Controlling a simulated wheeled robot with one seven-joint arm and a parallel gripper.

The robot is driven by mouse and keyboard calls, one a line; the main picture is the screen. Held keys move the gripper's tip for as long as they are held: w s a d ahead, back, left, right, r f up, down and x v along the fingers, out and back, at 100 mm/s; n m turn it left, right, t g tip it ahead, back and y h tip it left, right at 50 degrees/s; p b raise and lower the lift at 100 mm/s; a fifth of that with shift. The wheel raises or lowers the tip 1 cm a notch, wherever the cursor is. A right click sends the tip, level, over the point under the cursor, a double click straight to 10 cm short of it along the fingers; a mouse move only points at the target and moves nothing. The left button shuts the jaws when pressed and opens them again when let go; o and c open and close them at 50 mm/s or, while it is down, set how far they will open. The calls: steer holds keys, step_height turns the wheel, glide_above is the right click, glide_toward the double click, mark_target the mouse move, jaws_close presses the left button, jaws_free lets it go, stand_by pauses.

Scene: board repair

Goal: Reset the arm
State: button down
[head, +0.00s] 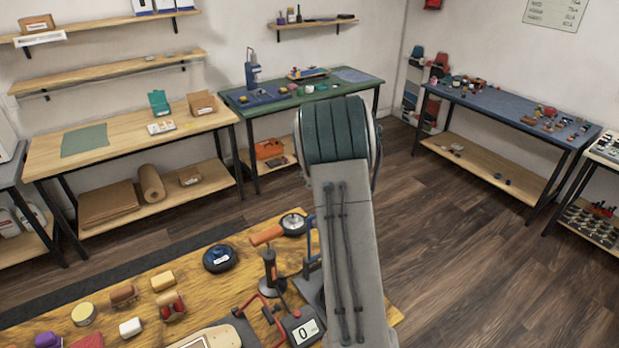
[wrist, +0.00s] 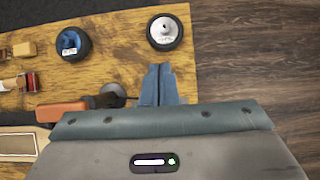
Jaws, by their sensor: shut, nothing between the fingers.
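My arm (head: 350,240) reaches up from the bottom of the head view in front of the wooden workbench (head: 55,310). My gripper (wrist: 161,85) shows in the wrist view with its two blue-grey fingers together and nothing between them. It is over the bench near its right edge. An orange-handled tool (wrist: 65,112) is just left of the fingers, and a round silver-topped wheel (wrist: 165,32) is just beyond the fingertips. In the head view the gripper is mostly hidden behind my arm.
A green-topped table (head: 360,92) and a blue-topped table (head: 500,108) stand behind. The wooden floor (head: 480,260) to the right is clear.

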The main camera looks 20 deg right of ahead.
steer(key=shift+a+r, duration=0.2)
steer(key=shift+r, duration=0.85)
steer(key=shift+a, duration=0.1)
